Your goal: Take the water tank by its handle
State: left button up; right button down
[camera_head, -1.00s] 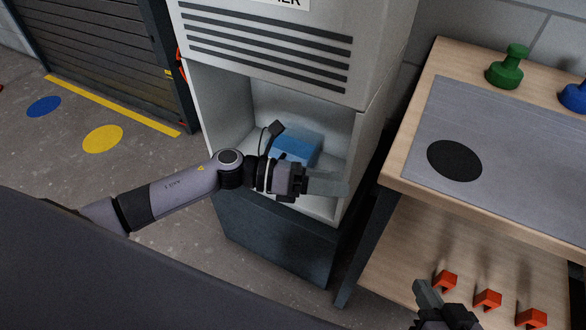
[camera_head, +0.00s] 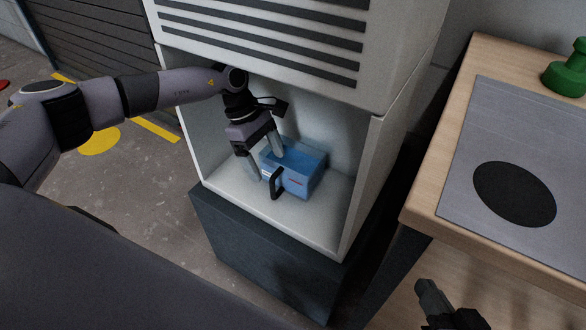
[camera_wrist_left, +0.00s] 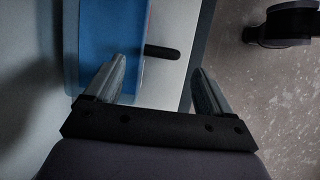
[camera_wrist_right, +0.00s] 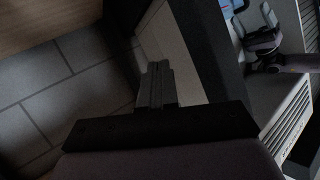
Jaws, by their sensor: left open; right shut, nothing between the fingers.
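The water tank (camera_head: 302,172) is a translucent blue box with a black handle (camera_head: 276,184) on its front. It sits on the floor of the open bay in the white cabinet. My left gripper (camera_head: 264,166) is open inside the bay, over the tank's left front part, with its fingers pointing down. In the left wrist view the blue tank (camera_wrist_left: 112,45) is at the upper left, and the dark handle (camera_wrist_left: 162,52) sticks out ahead, between the lines of the two fingers (camera_wrist_left: 158,85). My right gripper (camera_head: 434,303) is shut and empty at the lower right, away from the cabinet.
The white cabinet (camera_head: 377,150) has side walls and an upper vented panel close around my left arm. A wooden workbench (camera_head: 425,205) with a grey mat (camera_head: 463,165) and a green knobbed object (camera_head: 568,72) stands to the right. The cabinet rests on a dark base (camera_head: 270,245).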

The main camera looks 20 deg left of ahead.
aim_at(275, 173)
pick_arm(q)
jog(key=b+x, duration=0.2)
jog(key=x, duration=0.4)
jog(key=shift+r, duration=0.1)
jog(key=c, duration=1.5)
jog(key=shift+w+r, duration=0.15)
jog(key=shift+r, duration=0.05)
grip_shut()
